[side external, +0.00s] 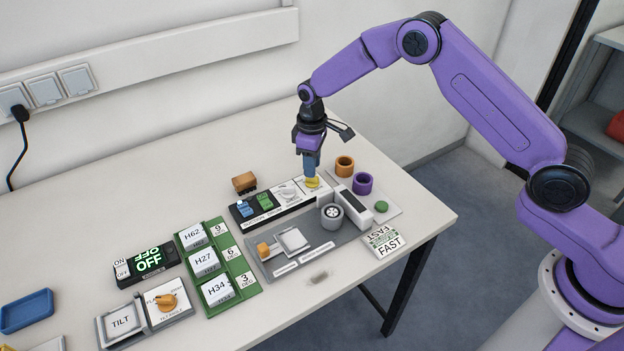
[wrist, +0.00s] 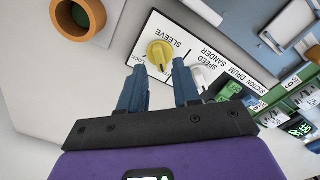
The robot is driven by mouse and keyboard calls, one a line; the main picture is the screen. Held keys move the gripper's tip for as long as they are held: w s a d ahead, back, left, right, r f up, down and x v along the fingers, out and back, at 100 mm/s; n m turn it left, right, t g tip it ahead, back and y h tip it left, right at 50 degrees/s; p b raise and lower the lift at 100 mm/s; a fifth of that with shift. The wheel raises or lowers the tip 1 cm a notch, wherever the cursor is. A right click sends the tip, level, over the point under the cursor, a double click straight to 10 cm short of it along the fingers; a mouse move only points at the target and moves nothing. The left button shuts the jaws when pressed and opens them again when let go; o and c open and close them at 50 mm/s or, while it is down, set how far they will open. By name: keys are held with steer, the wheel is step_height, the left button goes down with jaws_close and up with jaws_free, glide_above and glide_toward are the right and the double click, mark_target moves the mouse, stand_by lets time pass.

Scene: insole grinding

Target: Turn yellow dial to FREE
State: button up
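The yellow dial (side external: 312,182) sits at the right end of a black-and-white control strip, directly below my gripper (side external: 311,172). In the wrist view the yellow dial (wrist: 160,54) is round with a raised grip, beside the word SLEEVE. A small label that seems to read LOCK shows at its lower left. No FREE label is readable; a finger may cover it. My gripper (wrist: 159,68) is open, its two blue fingers apart, with the dial just beyond and between the tips. I cannot tell whether they touch it.
A white dial (side external: 286,191) is next to the yellow one, then green and blue switches (side external: 264,200). An orange ring (side external: 344,164) and purple ring (side external: 363,183) stand to the right. A grey drum (side external: 331,214) is in front. The table's left rear is clear.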

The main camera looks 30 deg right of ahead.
steer(key=shift+r, duration=1.8)
steer(key=shift+s+r, duration=0.1)
steer(key=s+r+n, duration=0.1)
steer(key=s+r, duration=0.5)
steer(key=s, duration=0.4)
steer(key=s+r+n, duration=0.1)
steer(key=s+r, duration=0.5)
steer(key=s, duration=0.4)
steer(key=s+d+r+n, duration=0.1)
steer(key=s+d, duration=0.4)
steer(key=s, duration=0.5)
steer(key=s+d+r+n, duration=0.1)
steer(key=s+d, duration=0.5)
steer(key=s, duration=0.5)
steer(key=shift+s, duration=0.2)
